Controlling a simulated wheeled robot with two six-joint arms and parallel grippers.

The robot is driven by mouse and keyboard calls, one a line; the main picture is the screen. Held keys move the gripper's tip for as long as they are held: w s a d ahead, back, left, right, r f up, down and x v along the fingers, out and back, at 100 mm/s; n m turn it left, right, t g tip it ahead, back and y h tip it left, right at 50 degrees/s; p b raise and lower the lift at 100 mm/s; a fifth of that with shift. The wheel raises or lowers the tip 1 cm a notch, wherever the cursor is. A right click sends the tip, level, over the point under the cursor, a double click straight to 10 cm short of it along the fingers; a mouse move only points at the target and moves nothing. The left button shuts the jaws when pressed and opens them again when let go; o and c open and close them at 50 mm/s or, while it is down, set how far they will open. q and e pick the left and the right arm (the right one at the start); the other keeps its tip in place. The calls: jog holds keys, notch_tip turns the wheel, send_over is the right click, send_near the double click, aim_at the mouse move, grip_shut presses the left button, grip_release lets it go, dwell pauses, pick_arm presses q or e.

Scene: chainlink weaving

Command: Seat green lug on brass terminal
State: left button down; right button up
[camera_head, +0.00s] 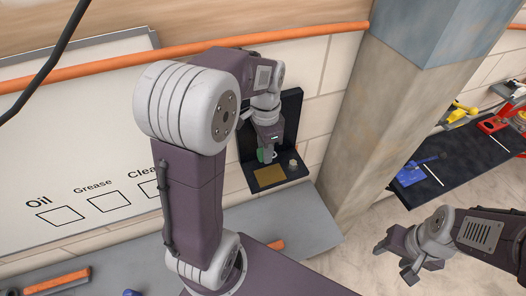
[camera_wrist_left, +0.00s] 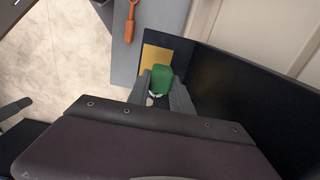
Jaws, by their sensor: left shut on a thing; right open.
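The green lug (camera_wrist_left: 162,79) is between the fingertips of my left gripper (camera_wrist_left: 160,92), which is shut on it. In the head view the green lug (camera_head: 261,155) shows as a small patch by the left gripper (camera_head: 266,154), just above the base of a black L-shaped stand (camera_head: 290,110). A gold plate (camera_head: 270,175) lies on that base and also shows in the wrist view (camera_wrist_left: 155,60). A small pale post (camera_head: 293,164) stands right of the gripper; I cannot tell whether it is the brass terminal. My right gripper (camera_head: 396,254) is open and empty, far from the stand.
A grey ledge (camera_head: 315,215) runs below the stand. An orange-handled tool (camera_wrist_left: 130,27) lies on it. A concrete pillar (camera_head: 365,110) rises right of the stand. A dark bench (camera_head: 460,160) with several tools is at the right. A whiteboard (camera_head: 60,150) hangs at the left.

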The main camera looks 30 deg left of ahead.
pick_arm(q)
jog(key=shift+d, duration=0.3)
jog(key=f+b, duration=0.1)
jog(key=s+f+b, duration=0.1)
jog(key=f, duration=0.1)
jog(key=shift+a+f+b, duration=0.15)
jog(key=shift+f+b, duration=0.05)
jog(key=shift+b, duration=0.15)
jog(key=f+b, duration=0.1)
jog(key=f, duration=0.1)
jog(key=f+b, duration=0.1)
jog(key=shift+d+f+b, duration=0.2)
jog(key=shift+d+b, duration=0.1)
jog(key=shift+s+f, duration=0.2)
jog(key=shift+f, duration=0.1)
jog(key=shift+a, duration=0.1)
pick_arm(e)
jog(key=f, duration=0.1)
jog(key=s+f, duration=0.1)
jog(key=f, duration=0.3)
jog(key=shift+s+d+f, duration=0.15)
jog(key=shift+s+d, duration=0.05)
jog(key=shift+d, duration=0.1)
jog(key=shift+w, duration=0.1)
pick_arm(q)
jog(key=shift+w, duration=0.2)
pick_arm(e)
jog(key=shift+w, duration=0.1)
pick_arm(q)
jog(key=shift+s, duration=0.15)
